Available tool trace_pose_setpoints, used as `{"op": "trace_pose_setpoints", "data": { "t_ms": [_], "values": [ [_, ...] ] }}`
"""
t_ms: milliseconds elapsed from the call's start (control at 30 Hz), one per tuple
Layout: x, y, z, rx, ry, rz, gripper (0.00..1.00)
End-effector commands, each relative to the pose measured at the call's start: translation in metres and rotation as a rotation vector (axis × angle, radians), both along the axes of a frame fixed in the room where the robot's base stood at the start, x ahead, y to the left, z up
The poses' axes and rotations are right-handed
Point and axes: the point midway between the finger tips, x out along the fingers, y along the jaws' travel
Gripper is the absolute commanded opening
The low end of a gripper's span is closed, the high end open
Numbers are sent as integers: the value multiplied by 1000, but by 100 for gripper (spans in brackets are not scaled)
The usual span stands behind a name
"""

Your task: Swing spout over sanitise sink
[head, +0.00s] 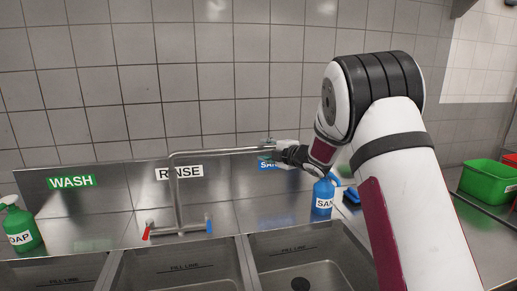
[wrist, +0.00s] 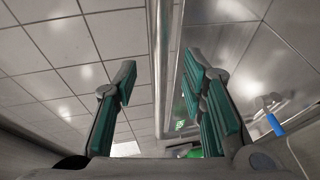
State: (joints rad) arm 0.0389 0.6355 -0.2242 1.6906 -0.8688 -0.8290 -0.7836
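The metal spout (head: 222,151) rises from the tap behind the middle sink and reaches right, its end near the sanitise side. My gripper (head: 272,149) is at the spout's far end, in front of the partly hidden blue sanitise sign (head: 266,164). In the wrist view the spout (wrist: 158,75) runs between the two green-padded fingers of my gripper (wrist: 160,66), which stand apart, with a gap visible on the left; contact on the right is unclear. The sanitise sink (head: 262,234) is the right basin, partly hidden by my arm.
Red and blue tap handles (head: 209,225) flank the spout base. A blue spray bottle (head: 322,198) stands behind the sanitise sink, close below my gripper. A green soap bottle (head: 20,228) is far left. A green bin (head: 489,182) is at right. The tiled wall is close behind.

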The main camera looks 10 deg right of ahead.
Motion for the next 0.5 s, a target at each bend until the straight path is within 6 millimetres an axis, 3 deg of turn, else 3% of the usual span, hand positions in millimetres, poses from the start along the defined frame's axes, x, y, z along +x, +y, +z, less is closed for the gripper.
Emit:
{"op": "trace_pose_setpoints", "data": {
  "t_ms": [200,500],
  "values": [
    [33,13,-7,0,0,1,38],
    [49,18,-9,1,0,0,38]
  ]
}}
